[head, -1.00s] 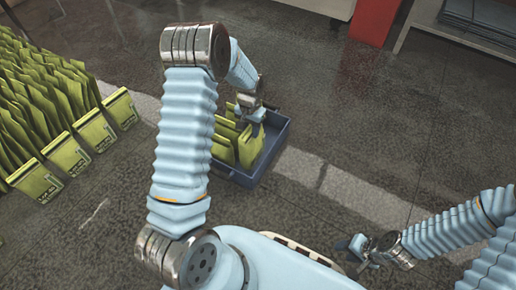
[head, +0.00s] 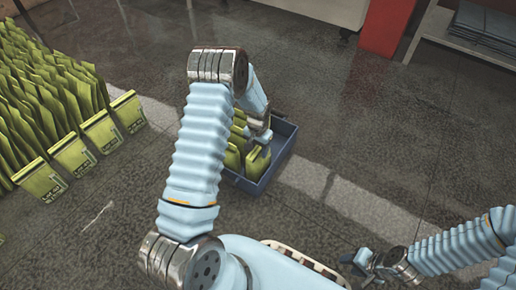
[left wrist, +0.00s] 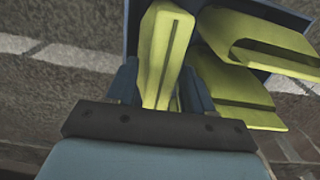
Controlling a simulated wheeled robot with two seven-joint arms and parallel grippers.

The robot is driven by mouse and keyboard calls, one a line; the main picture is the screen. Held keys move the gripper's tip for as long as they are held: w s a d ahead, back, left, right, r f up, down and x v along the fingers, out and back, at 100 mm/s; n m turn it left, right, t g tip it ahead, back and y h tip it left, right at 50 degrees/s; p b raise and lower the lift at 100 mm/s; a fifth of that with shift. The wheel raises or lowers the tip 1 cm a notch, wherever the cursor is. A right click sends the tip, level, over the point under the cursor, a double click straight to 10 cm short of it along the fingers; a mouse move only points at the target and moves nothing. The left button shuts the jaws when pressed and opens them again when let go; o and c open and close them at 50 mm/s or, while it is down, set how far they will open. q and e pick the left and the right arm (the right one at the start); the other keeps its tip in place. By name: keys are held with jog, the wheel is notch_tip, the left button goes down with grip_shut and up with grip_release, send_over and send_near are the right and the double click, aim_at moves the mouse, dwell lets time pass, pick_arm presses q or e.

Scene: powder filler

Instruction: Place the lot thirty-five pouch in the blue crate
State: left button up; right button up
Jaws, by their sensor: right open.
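The blue crate (head: 286,147) stands on the floor at centre in the head view, with several yellow-green pouches in it. My left gripper (head: 259,147) reaches down over its right part. It is shut on a yellow-green pouch (head: 258,166), which is inside the crate's walls. In the left wrist view this pouch (left wrist: 163,50) stands on edge between the fingers, with other pouches (left wrist: 228,82) to its right. Its lot print is not readable. My right gripper (head: 360,264) is open and empty at the lower right, away from the crate.
Rows of upright yellow-green pouches (head: 45,110) stand on the floor at the left; the printed front ones (head: 73,155) are too small to read surely. A shelf (head: 470,45) and a red panel (head: 391,25) are at the back right. Floor right of the crate is clear.

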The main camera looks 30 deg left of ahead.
pick_arm(q)
jog(key=shift+o, duration=0.4)
jog(key=shift+r, duration=0.15)
jog(key=shift+r, duration=0.35)
notch_tip(320, 180, up, 11)
jog(key=p, duration=0.3)
jog(key=s+d+f+n+h, duration=0.1)
jog(key=s+d+f+h, duration=0.1)
jog(key=s+d+f, duration=0.4)
jog(key=s+d+f+n+h, duration=0.1)
jog(key=s+d+f, duration=0.6)
jog(key=s+d, duration=0.7)
jog(key=shift+s+t+h, duration=0.4)
jog(key=shift+s+h, duration=0.1)
jog(key=shift+s, duration=0.25)
